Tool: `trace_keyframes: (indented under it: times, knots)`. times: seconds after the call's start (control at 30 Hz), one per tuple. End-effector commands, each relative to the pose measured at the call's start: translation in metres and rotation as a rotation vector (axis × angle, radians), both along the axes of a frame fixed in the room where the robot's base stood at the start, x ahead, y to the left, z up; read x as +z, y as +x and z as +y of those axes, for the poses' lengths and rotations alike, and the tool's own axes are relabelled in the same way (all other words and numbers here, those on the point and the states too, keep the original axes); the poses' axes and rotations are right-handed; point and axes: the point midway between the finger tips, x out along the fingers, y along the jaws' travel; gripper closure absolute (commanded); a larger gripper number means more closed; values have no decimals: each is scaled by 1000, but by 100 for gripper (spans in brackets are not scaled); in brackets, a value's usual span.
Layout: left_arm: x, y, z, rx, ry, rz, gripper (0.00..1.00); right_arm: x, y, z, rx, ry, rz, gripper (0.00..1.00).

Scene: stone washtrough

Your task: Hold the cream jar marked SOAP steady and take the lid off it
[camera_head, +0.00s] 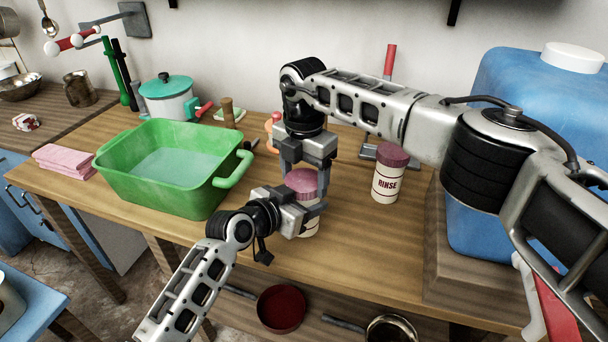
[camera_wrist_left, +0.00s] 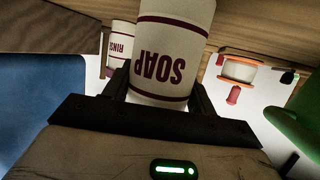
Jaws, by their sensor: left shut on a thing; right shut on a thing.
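The cream SOAP jar (camera_head: 309,228) stands upright near the front of the wooden table, mostly hidden behind my left gripper in the head view. Its mauve lid (camera_head: 302,181) sits on top. My left gripper (camera_head: 308,207) is shut on the jar body from the front left. In the left wrist view the jar (camera_wrist_left: 172,50) appears upside down, its SOAP lettering facing the camera, between my left fingers (camera_wrist_left: 165,95). My right gripper (camera_head: 304,176) comes down from above and is shut on the lid, its fingers at either side.
A similar RINSE jar (camera_head: 387,182) with a mauve lid stands to the right. A green basin of water (camera_head: 165,200) is at the left, a blue container (camera_head: 510,110) at the far right. Bare tabletop lies in front of the RINSE jar.

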Motion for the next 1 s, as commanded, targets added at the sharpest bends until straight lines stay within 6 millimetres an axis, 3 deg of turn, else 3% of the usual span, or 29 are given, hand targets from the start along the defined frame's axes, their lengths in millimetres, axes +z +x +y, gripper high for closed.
trace_keyframes:
  times: [0.1, 0.3, 0.43, 0.7, 0.73, 0.8, 1.0]
  knots:
    - [-1, 0, 1, 1, 2, 1, 100, 1, 0, 0, 298, -1, 0, 59]
    - [-1, 0, 1, 1, 2, 2, 100, 1, 0, 0, 658, -1, 1, 59]
    - [-1, 0, 1, 1, 2, 2, 100, 1, 0, 1, 743, -1, 0, 59]
    - [-1, 0, 1, 1, 2, 2, 100, 1, 0, 1, 750, -1, 1, 59]
    - [-1, 0, 1, 1, 2, 2, 100, 1, 0, 1, 750, -1, 1, 26]
    - [-1, 0, 1, 1, 2, 2, 100, 1, 0, 1, 749, -1, 1, 10]
    - [-1, -1, -1, -2, 2, 2, 100, 1, -1, 2, 751, 4, 0, 10]
